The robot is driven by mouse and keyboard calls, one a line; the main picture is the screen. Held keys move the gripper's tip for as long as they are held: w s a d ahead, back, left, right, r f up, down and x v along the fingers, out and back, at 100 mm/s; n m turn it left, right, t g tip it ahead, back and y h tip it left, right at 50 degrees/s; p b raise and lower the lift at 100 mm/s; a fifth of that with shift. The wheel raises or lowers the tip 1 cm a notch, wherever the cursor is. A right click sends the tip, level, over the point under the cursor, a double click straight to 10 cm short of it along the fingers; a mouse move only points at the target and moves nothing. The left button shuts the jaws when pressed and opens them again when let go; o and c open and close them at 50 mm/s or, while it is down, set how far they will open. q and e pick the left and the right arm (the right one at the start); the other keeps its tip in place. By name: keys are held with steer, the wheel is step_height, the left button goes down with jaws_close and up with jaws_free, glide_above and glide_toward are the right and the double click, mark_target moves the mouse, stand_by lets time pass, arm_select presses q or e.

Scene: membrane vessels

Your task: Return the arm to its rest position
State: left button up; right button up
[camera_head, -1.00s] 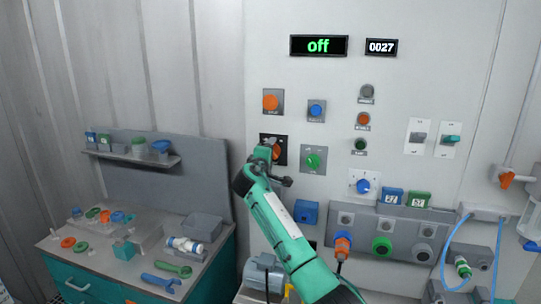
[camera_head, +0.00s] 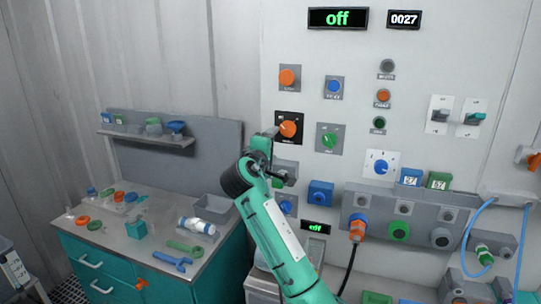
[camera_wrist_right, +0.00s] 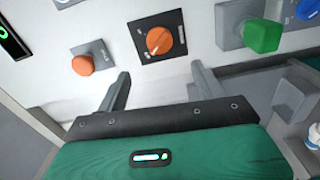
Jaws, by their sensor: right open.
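My right arm, green and dark grey, rises from the bottom of the head view. Its gripper (camera_head: 271,148) is in front of the panel, just left of and below an orange rotary knob (camera_head: 289,129) on a black plate. In the right wrist view the two fingers (camera_wrist_right: 160,92) are spread apart with nothing between them. The same orange knob (camera_wrist_right: 159,41) shows beyond the fingertips, with a visible gap. My left gripper is not in the head view.
The wall panel (camera_head: 450,70) carries several knobs, buttons and switches; its display (camera_head: 338,18) reads "off". At left, a workbench (camera_head: 105,233) holds caps, wrenches and a grey bin (camera_head: 212,208). Blue tubing (camera_head: 466,235) hangs at right.

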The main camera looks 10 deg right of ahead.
steer(key=shift+s+a, duration=0.35)
steer(key=shift+s, duration=0.15)
